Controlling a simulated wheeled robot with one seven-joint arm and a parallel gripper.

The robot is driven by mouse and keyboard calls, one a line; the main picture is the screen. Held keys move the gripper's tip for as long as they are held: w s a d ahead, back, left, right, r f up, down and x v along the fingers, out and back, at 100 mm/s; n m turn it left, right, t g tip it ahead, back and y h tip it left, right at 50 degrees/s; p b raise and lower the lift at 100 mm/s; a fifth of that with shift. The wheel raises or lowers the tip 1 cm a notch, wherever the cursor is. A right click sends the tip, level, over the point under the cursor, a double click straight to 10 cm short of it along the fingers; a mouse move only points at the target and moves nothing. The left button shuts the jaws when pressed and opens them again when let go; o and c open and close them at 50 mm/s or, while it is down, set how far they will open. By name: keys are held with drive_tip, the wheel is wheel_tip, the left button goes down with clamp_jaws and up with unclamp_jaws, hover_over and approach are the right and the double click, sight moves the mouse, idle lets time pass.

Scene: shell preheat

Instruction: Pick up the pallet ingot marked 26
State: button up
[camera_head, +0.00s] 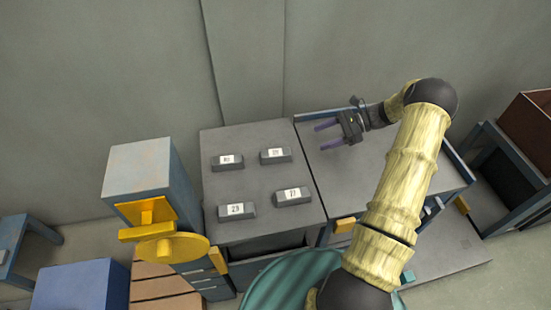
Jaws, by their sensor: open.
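Several dark grey ingots with white number labels lie spaced apart on a grey worktop (257,229). The front-left ingot (250,212) has a label that looks like 23, 26 or 29; I cannot tell which. The front-right ingot (281,200) seems to read 77 or 17. The labels of the back-left ingot (216,167) and back-right ingot (286,159) are too small to read surely. My gripper (320,136) is open and empty, right of the back-right ingot and apart from it, its fingers pointing left.
A blue-grey cabinet (140,167) with a yellow fixture and disc (172,248) stands left of the worktop. A second table (350,175) adjoins at right, under my arm. A brown box (528,128) is at far right, a blue box (82,287) at lower left.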

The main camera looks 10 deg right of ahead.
drive_tip(key=shift+a, duration=0.1)
drive_tip(key=p, duration=0.1)
approach(276, 152)
drive_tip(key=x, duration=0.4)
drive_tip(key=shift+s+a, duration=0.3)
drive_tip(key=shift+a+f, duration=0.2)
drive_tip(key=shift+a, duration=0.05)
drive_tip(key=shift+w+p+x, duration=0.15)
drive_tip(key=shift+p+x, duration=0.15)
drive_tip(key=shift+x, duration=1)
drive_tip(key=shift+w+p+x, duration=0.15)
drive_tip(key=shift+p+x, duration=0.15)
drive_tip(key=shift+x, duration=1)
drive_tip(key=shift+d, duration=0.1)
drive_tip(key=shift+c, duration=0.2)
drive_tip(key=c, duration=1.3)
